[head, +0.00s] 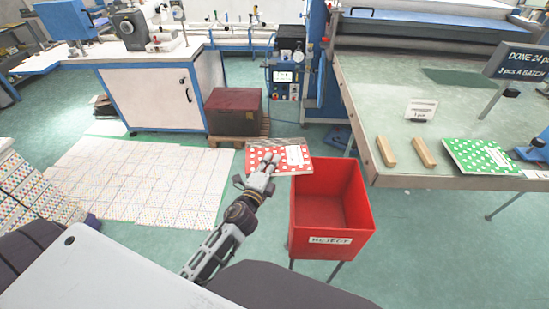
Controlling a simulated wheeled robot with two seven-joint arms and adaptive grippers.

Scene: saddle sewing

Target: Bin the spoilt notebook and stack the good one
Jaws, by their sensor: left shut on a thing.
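A red notebook with white dots and a pale label (293,157) is held in the air by my left gripper (267,163), which is shut on its near left part. The notebook is beside the far left rim of the open red bin (343,188) marked REJECT, its right part close to the rim. The bin's visible inside looks empty. A green notebook with white dots (480,157) lies on the workbench at the right, near its front edge. My right gripper is not in view.
Two wooden blocks (424,152) and a small sign (421,110) stand on the workbench (390,95), left of the green notebook. A "DONE" board (520,65) rises behind. A brown box (233,111) sits on a pallet beyond the bin. Printed sheets (140,180) cover the floor left.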

